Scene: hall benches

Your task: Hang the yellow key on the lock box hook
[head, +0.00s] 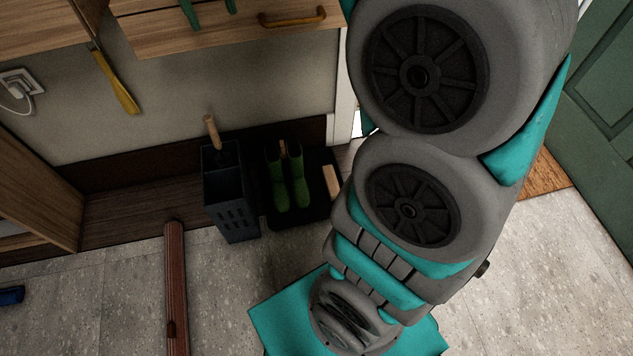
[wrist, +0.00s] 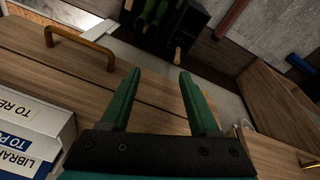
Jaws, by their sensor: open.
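I cannot make out the yellow key or the lock box hook in either view. My gripper (wrist: 158,75) is open, with nothing between its two green fingers, and is in front of a wooden drawer front (wrist: 150,105). In the head view only the finger ends of my gripper (head: 213,12) show at the top edge, by the wooden drawer unit (head: 165,32). A long yellow thing (head: 118,90) hangs against the wall below the unit; I cannot tell what it is.
The drawer has a brass-coloured handle (head: 292,18). Below stand a dark slotted stand (head: 228,190) and green boots (head: 288,180) on a black tray. Labelled boxes or books (wrist: 35,135) are at left in the wrist view. A green door (head: 603,100) is at right.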

